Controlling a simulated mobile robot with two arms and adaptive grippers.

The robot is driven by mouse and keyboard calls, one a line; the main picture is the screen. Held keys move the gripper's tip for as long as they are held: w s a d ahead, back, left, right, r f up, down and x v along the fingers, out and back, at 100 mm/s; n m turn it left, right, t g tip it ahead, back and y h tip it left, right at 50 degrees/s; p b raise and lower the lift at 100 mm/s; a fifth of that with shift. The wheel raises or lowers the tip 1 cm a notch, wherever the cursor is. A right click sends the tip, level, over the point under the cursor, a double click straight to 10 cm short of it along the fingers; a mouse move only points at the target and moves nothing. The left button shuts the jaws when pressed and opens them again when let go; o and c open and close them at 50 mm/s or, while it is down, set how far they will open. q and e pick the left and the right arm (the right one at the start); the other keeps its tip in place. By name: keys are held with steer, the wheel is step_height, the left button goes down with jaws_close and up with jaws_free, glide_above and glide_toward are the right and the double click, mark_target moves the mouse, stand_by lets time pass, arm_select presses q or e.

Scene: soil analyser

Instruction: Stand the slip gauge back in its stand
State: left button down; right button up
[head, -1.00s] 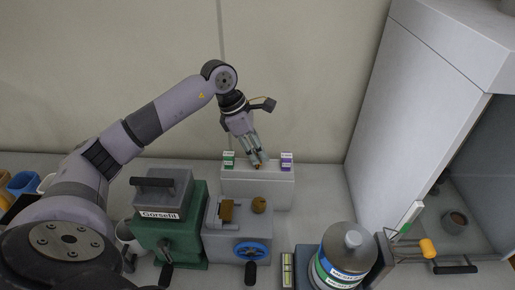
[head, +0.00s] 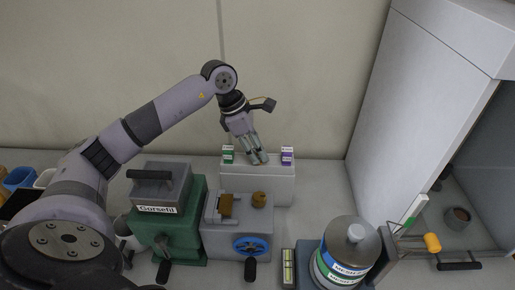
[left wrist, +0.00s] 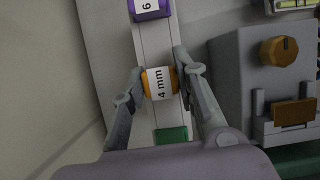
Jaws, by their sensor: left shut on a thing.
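The slip gauge (left wrist: 160,83) is an orange block with a white "4 mm" label, seen in the left wrist view. My left gripper (left wrist: 158,86) is shut on it, one finger on each side; in the head view the gripper (head: 261,160) is at the top of the stand. The stand (head: 257,185) is a long pale block, also in the left wrist view (left wrist: 155,45). The held gauge lies between a green gauge (head: 228,155) and a purple gauge (head: 287,156). I cannot tell whether it touches the stand. My right gripper is not in view.
A grey device with a blue handwheel (head: 251,246) and a green "Gorsefil" machine (head: 170,225) stand in front of the stand. A large pale cabinet (head: 400,110) is at right. Bench right of the stand is clear.

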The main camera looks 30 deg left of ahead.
arm_select(q)
steer(key=shift+s+f, duration=0.1)
steer(key=c, duration=1.2)
jaws_free()
steer(key=shift+f, duration=0.1)
steer(key=v, duration=1.2)
